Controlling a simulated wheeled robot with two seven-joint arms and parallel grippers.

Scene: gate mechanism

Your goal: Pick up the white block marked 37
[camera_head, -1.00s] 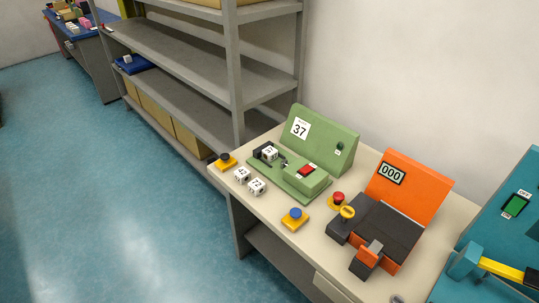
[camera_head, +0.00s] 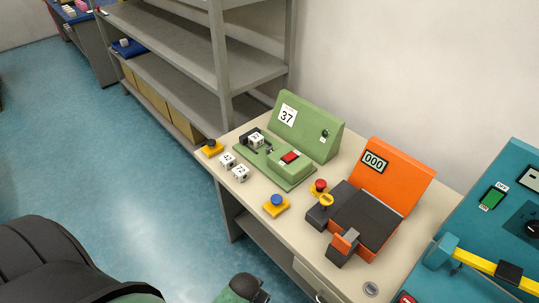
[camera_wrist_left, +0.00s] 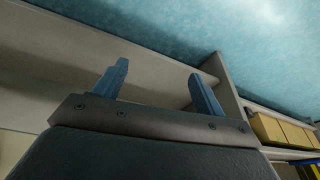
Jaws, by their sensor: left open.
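Three small white numbered blocks stand at the left end of the bench. One block (camera_head: 256,140) sits in the green gate device (camera_head: 272,168), whose upright panel shows 37. The other two, a farther block (camera_head: 227,161) and a nearer block (camera_head: 240,173), stand on the bench top in front of the device. Their numbers are too small to read surely, so I cannot tell which is marked 37. My left gripper (camera_wrist_left: 158,82) is open and empty in the left wrist view, its blue fingers apart; no block shows there. My right gripper is not in view.
An orange device (camera_head: 390,190) and a teal device (camera_head: 500,230) stand to the right. Grey shelves (camera_head: 180,50) rise behind. The floor in front is clear.

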